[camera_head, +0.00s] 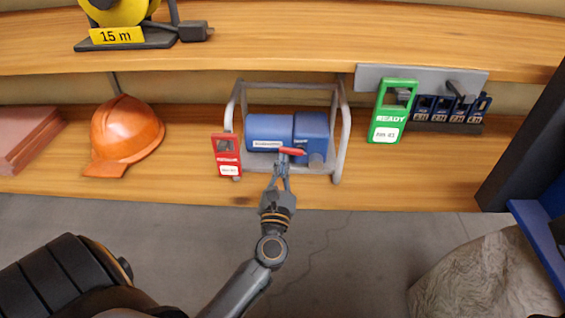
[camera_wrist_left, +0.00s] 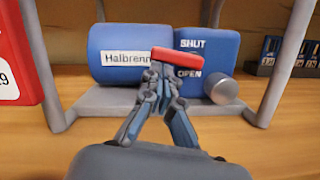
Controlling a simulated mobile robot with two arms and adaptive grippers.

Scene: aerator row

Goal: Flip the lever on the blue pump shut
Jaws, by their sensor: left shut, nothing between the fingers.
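The blue pump (camera_head: 270,130) sits inside a grey tube frame (camera_head: 341,130) on the lower wooden shelf. Its red lever (camera_head: 292,151) is at the pump's front and also shows in the left wrist view (camera_wrist_left: 187,66). There the lever lies roughly level, between the words SHUT above and OPEN below on the blue housing (camera_wrist_left: 207,45). My left gripper (camera_head: 282,165) is shut and empty, its fingertips (camera_wrist_left: 165,75) right at the lever. I cannot tell whether they touch it. The fingers hide part of the pump front. My right gripper is not in view.
A red tag (camera_head: 227,156) hangs at the frame's left. A green READY tag (camera_head: 393,112) and a row of dark blue padlocks (camera_head: 450,110) are to the right. An orange helmet (camera_head: 126,130) lies to the left. The upper shelf (camera_head: 290,45) overhangs behind.

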